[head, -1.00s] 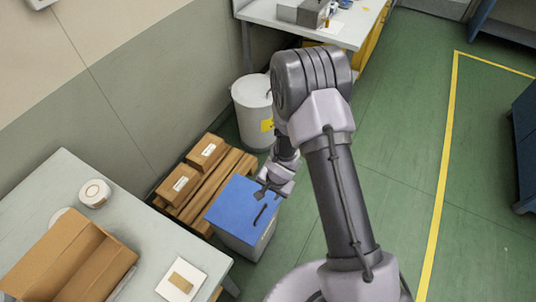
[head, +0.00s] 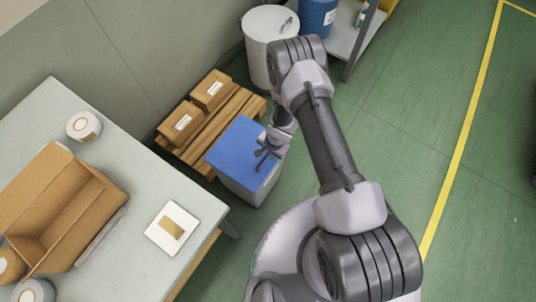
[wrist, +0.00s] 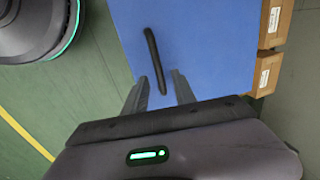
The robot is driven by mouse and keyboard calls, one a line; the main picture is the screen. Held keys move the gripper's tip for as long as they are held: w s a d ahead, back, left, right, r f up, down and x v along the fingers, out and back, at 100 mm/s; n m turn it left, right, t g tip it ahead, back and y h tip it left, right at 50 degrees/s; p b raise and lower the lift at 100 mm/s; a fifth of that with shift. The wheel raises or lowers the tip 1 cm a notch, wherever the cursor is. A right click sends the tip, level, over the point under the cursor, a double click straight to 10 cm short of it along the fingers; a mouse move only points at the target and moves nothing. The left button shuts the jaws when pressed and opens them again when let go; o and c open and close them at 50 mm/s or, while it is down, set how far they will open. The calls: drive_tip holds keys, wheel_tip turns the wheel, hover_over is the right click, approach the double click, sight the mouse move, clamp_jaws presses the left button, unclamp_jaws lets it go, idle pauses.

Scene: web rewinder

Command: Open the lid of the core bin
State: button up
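The core bin (head: 247,190) is a pale grey box on the floor with a flat blue lid (head: 232,143), which lies shut. In the wrist view the blue lid (wrist: 205,45) carries a dark bar handle (wrist: 152,50). My gripper (wrist: 159,76) is open, its two fingers on either side of the handle's near end. I cannot tell how far above the lid the fingertips are. In the head view my gripper (head: 266,151) is over the lid's right part and hides most of the handle.
A pallet (head: 232,124) with cardboard boxes (head: 212,90) stands beside the bin. A white drum (head: 262,48) and a blue drum (head: 317,15) stand behind. A table (head: 110,122) with an open carton (head: 50,190) is at left.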

drive_tip(key=shift+f, duration=0.2)
drive_tip(key=shift+c, duration=0.3)
clamp_jaws()
idle(1.1)
